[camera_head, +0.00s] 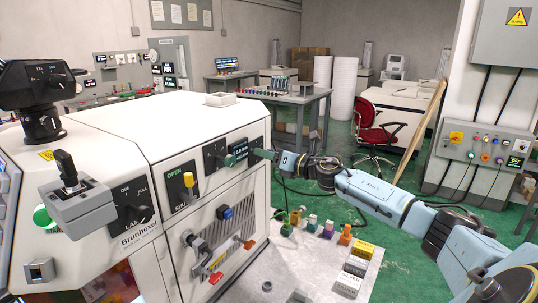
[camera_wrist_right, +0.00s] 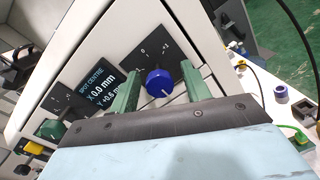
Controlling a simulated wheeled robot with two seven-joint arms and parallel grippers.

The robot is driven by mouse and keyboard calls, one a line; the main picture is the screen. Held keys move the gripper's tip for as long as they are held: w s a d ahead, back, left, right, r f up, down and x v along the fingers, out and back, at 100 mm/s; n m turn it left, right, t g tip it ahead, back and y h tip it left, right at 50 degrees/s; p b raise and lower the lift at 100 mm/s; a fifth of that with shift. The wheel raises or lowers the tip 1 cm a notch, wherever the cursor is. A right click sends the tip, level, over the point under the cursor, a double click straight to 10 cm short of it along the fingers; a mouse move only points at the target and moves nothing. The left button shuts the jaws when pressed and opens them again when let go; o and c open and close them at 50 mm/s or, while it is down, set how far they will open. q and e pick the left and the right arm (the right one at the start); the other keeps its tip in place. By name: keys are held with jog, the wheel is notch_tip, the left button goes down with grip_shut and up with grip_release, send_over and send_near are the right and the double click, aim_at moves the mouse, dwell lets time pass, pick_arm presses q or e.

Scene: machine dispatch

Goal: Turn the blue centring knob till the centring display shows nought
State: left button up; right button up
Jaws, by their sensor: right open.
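The blue centring knob (camera_wrist_right: 158,82) sits on a dark scale plate with a 0 mark, on the white machine's sloping face. My right gripper (camera_wrist_right: 160,88) is open, with one green finger on each side of the knob. I cannot tell whether either finger touches it. The centring display (camera_wrist_right: 97,88), headed SPOT CENTRE, reads X 0.0 mm and about Y +0.5 mm; the Y line is small. In the head view the display (camera_head: 237,147) is small and my right gripper (camera_head: 263,154) is at the panel's right end, with the knob not visible. My left gripper is not in view.
A green knob (camera_wrist_right: 50,129) is left of the display. Several coloured pieces stand on a grey table (camera_head: 270,272) below my right arm. A red chair (camera_head: 378,125) is behind.

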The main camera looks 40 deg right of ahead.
jog(key=c, duration=1)
jog(key=shift+o, duration=0.2)
jog(key=shift+r+m+p, duration=0.1)
jog(key=shift+m+p, duration=3)
jog(key=shift+m, duration=0.3)
jog(key=shift+g, duration=0.3)
jog(key=o, duration=1)
jog(key=shift+c, duration=0.2)
jog(key=shift+s, duration=0.15)
